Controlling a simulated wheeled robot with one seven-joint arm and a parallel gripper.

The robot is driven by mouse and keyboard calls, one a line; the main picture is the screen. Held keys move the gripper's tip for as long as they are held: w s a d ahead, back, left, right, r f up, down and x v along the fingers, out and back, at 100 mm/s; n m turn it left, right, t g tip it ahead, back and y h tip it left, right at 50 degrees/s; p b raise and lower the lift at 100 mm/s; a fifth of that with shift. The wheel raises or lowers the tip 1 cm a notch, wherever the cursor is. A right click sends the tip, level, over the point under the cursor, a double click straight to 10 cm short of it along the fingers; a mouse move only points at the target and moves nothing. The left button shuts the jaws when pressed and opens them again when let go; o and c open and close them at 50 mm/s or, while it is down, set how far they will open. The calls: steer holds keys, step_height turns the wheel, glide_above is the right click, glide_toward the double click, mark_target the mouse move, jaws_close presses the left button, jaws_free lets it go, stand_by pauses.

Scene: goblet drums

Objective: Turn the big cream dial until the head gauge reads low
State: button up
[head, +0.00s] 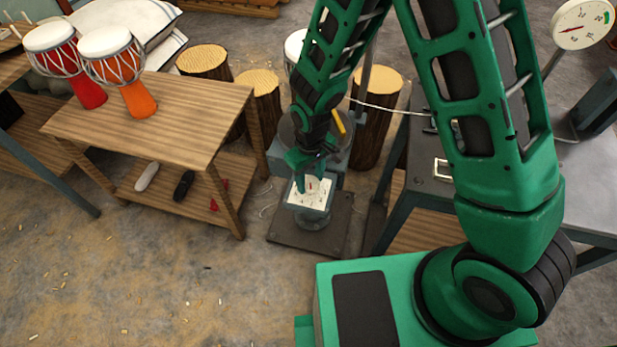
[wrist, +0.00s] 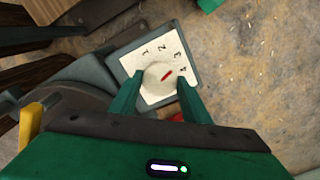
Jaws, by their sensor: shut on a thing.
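The cream dial (wrist: 157,73) sits on a white plate (wrist: 150,98) marked 1 to 4. Its red mark points up and right in the wrist view, roughly toward 3 or between 3 and 4. My gripper (wrist: 159,80) is shut on the dial, one green finger on each side. In the head view my gripper (head: 306,180) reaches down to the plate (head: 298,196) on a grey machine, partly hiding the dial. The round white gauge (head: 583,38) is at the top right. Its red needle points left, away from a green band on the right; its lettering is too small to read.
A yellow lever (head: 340,122) is close to my arm; it also shows in the wrist view (wrist: 30,122). A wooden table (head: 185,105) with two goblet drums stands left. A grey bench (head: 425,180) stands right. Log stumps (head: 375,125) stand behind. Floor is clear at front left.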

mark_target(311, 181)
steer(key=o, duration=1)
steer(key=shift+w+d, duration=0.1)
steer(key=shift+w, duration=0.25)
steer(key=shift+o, duration=0.2)
steer(key=shift+s, duration=0.15)
steer(key=shift+r, duration=0.15)
step_height(311, 181, up, 10)
steer(key=shift+r, duration=0.25)
